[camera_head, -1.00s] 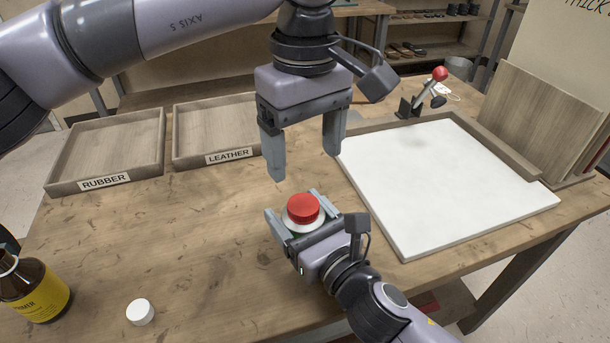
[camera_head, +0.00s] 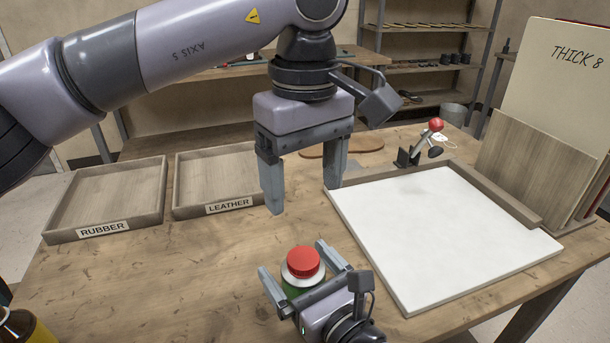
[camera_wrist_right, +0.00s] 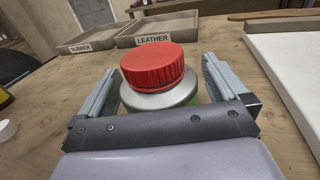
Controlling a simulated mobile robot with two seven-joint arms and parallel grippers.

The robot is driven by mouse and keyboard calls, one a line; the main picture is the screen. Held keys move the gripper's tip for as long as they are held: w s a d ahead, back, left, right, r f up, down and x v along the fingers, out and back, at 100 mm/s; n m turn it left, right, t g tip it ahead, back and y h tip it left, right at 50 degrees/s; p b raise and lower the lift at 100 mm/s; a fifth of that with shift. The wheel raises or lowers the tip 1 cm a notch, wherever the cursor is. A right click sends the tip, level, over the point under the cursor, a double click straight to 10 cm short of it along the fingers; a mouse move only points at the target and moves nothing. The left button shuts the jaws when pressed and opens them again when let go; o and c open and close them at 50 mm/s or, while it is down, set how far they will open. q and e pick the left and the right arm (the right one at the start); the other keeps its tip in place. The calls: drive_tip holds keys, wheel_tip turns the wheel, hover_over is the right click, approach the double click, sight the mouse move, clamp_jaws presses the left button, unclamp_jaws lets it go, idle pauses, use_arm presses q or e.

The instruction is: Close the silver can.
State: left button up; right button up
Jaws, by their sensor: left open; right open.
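The silver can (camera_head: 291,278) stands on the table with a red cap (camera_head: 304,262) on its top. In the right wrist view the red cap (camera_wrist_right: 152,65) sits on the can's silver shoulder (camera_wrist_right: 160,98) and looks slightly tilted; I cannot tell how tightly it is on. A bit of green shows low on the can. My right gripper (camera_head: 294,260) is open, with one finger on each side of the can and gaps visible in the wrist view. My left gripper (camera_head: 304,197) is open and empty, pointing down above and behind the cap, apart from it.
Trays marked RUBBER (camera_head: 103,230) and LEATHER (camera_head: 229,205) lie at the back left. A white board (camera_head: 440,235) fills the right side, with a red-knobbed lever clamp (camera_head: 436,125) behind it. A yellow-labelled bottle (camera_head: 40,334) is at the front left; a white cap (camera_wrist_right: 7,130) lies near it.

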drive_tip(key=v, duration=0.6)
drive_tip(key=shift+s+d, duration=0.2)
drive_tip(key=shift+s, duration=0.1)
